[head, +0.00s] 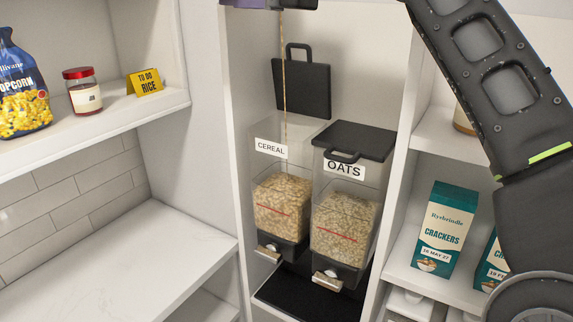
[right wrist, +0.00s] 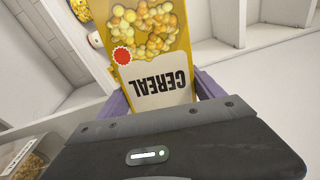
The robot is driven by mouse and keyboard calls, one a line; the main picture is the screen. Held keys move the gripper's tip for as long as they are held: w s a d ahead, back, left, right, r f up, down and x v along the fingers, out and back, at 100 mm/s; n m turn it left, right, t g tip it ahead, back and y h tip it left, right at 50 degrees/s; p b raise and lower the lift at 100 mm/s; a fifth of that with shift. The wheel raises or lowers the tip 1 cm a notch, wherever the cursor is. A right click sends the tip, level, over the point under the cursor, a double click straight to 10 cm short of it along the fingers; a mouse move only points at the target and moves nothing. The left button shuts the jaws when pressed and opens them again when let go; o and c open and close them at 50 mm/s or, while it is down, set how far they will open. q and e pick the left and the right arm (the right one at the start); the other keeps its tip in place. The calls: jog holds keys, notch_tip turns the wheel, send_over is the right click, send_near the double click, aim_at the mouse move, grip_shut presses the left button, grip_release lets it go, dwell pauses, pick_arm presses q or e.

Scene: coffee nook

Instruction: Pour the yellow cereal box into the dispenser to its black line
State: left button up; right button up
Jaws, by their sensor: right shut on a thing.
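The yellow cereal box (right wrist: 150,75) is between the purple fingers of my right gripper (right wrist: 163,92), its lettering upside down in the right wrist view. In the head view only a purple part of this gripper (head: 258,3) shows at the top edge; the box is out of view there. A thin stream of cereal (head: 284,75) falls into the open clear dispenser labelled CEREAL (head: 263,170). My left gripper is not in view.
A black lid (head: 302,88) with a handle stands upright behind the dispenser. A lidded OATS dispenser (head: 345,190) stands close on the right. Cracker boxes (head: 444,230) are on the right shelf. Popcorn (head: 20,85), a jar (head: 83,92) and a yellow RICE note (head: 145,82) are left.

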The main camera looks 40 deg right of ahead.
jog(key=shift+w+f, duration=0.1)
jog(key=shift+w, duration=0.25)
jog(key=shift+s+r, duration=0.2)
jog(key=shift+s, duration=0.1)
jog(key=shift+w+f, duration=0.1)
jog(key=shift+w, duration=0.25)
jog(key=shift+v, duration=1)
jog(key=shift+a, duration=0.1)
